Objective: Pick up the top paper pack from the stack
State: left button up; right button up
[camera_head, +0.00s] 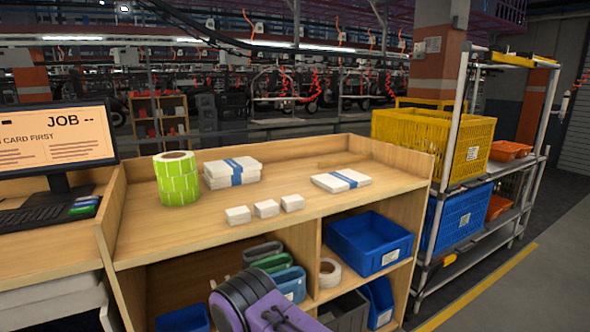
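A stack of white paper packs (221,182) stands on the wooden bench top, just right of a green label roll. The top pack (232,167) has a blue band over it and lies flat. A separate low white pack with a blue band (341,181) lies flat farther right on the bench. It cannot be told whether it is one pack or two. A purple and dark part of my arm shows at the bottom centre, in front of the bench. Neither gripper is in view.
The green roll (177,184) stands left of the stack. Three small white blocks (265,209) sit near the front edge. The bench top (330,205) has raised wooden sides and back. A monitor (55,140) is at left, a rack with yellow crate (420,140) at right.

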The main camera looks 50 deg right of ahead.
aim_at(222, 168)
jog(key=z, duration=2.9)
jog(key=i, duration=0.8)
jog(key=u, duration=1.2)
